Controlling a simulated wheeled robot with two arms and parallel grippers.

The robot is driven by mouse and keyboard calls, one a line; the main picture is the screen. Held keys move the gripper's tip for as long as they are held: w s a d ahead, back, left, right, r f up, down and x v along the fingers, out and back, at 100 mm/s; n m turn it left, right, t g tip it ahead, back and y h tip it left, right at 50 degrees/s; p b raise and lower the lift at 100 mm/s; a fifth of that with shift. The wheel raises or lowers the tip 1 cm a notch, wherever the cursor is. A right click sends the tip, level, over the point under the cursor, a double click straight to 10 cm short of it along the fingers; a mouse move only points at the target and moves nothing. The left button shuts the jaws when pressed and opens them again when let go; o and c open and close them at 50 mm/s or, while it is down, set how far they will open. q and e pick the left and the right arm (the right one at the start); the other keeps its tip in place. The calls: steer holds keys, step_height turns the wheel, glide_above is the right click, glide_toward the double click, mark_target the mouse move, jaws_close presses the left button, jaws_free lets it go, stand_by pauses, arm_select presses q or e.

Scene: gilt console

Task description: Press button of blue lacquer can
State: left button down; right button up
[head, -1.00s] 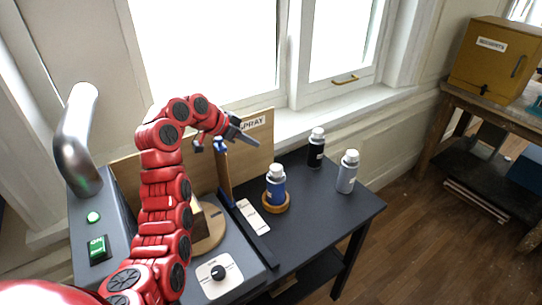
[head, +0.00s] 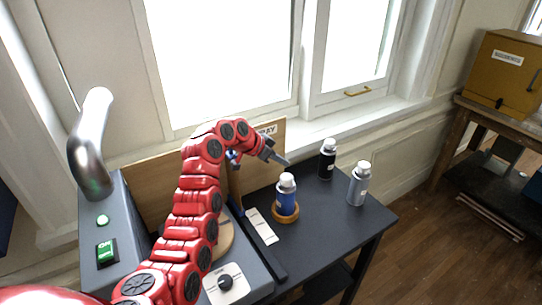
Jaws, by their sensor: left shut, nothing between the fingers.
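The blue lacquer can (head: 286,198) stands upright in a round wooden ring (head: 286,217) on the dark table. It has a white cap (head: 287,180) on top and a pale band around its body. A gap shows between the fingertips and the cap. My right gripper is not in view.
A black can (head: 327,160) and a grey can (head: 358,184) stand right of the blue one. A wooden board (head: 262,150) rises behind my left arm. A grey machine with a green switch (head: 107,252) and a dial (head: 226,284) is at left.

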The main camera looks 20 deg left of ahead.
mark_target(289, 174)
arm_select(q)
steer(key=shift+w+d+f, duration=0.1)
steer(key=shift+f, duration=1)
steer(key=shift+w+f, duration=0.1)
steer(key=shift+f, duration=1)
